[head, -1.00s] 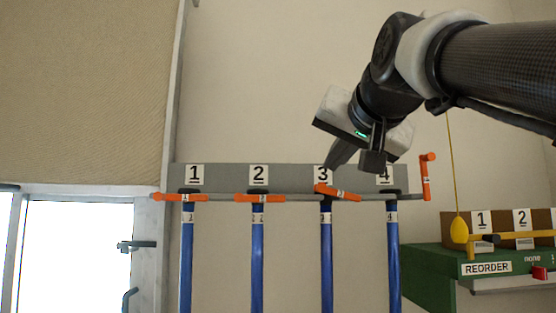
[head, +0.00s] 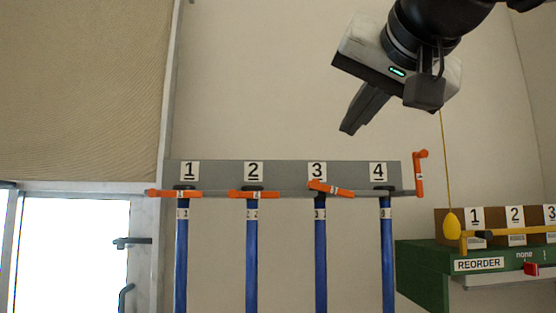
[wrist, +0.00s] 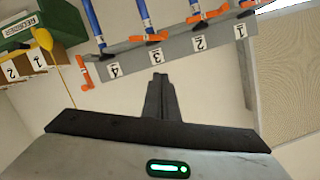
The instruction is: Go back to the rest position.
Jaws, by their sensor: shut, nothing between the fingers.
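My gripper (head: 352,124) is in the upper right of the head view, raised above the grey rack and apart from it. Its fingers are together with nothing between them; the wrist view also shows the closed fingers (wrist: 159,80). Below is the grey rack (head: 217,172), labelled 1 to 4, holding blue rods such as the one under label 3 (head: 320,250). Orange latches lie across rods 1 (head: 174,194), 2 (head: 254,194) and 3 (head: 330,189). The orange latch by rod 4 (head: 420,173) stands upright at the rack's right end.
A green shelf (head: 425,270) labelled REORDER stands at the right with numbered brown boxes (head: 488,219). A yellow pull (head: 451,225) hangs from a cord in front of it. A door (head: 70,250) is at the lower left. The wall above the rack's left part is clear.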

